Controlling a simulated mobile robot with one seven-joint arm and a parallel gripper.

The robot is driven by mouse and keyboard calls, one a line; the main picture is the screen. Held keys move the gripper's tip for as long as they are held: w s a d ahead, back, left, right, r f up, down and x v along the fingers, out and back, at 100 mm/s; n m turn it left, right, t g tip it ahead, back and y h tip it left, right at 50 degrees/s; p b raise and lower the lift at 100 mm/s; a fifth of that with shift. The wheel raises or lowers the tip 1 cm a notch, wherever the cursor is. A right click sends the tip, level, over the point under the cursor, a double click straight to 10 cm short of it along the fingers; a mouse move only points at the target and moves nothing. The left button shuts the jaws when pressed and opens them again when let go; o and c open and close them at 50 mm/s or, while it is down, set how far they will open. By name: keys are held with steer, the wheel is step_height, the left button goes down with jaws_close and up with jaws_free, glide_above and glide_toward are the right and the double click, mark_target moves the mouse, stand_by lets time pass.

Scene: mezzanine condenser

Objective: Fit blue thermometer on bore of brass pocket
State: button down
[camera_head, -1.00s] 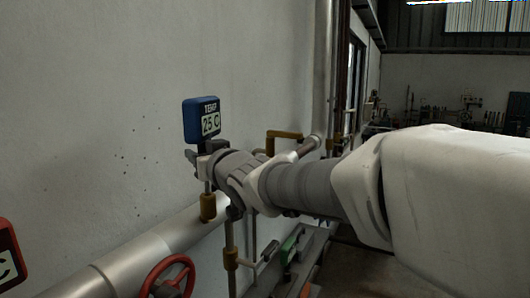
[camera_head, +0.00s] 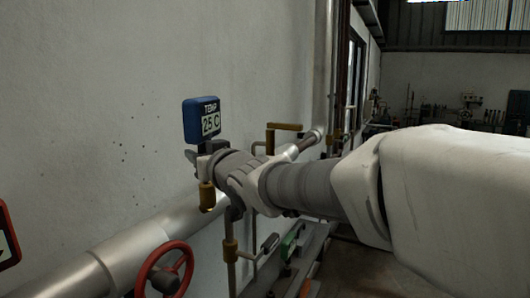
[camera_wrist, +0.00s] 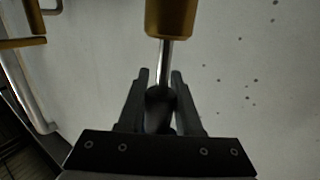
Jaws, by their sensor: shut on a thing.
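The brass pocket (camera_head: 207,196) is directly under my gripper, by the large pipe. In the wrist view the thin metal stem (camera_wrist: 166,65) runs from between my fingers (camera_wrist: 160,88) to the brass pocket (camera_wrist: 170,18). The stem meets the pocket's near end and its tip is hidden. How deep it sits inside the bore I cannot tell.
A large silver pipe (camera_head: 148,246) runs along the wall, with a red handwheel (camera_head: 164,270) below. A red-framed display (camera_head: 7,236) is at the left edge. A brass-coloured handle (camera_head: 284,126) lies behind my gripper, and another brass fitting (camera_head: 230,251) is below. Clear wall is at left.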

steer(key=shift+f+b, duration=1.3)
steer(key=shift+f, duration=0.1)
steer(key=c, duration=0.5)
jaws_free()
steer(key=f+v, duration=0.1)
steer(key=v, duration=1.6)
steer(key=shift+s+d+r, duration=0.2)
steer(key=shift+r, duration=0.2)
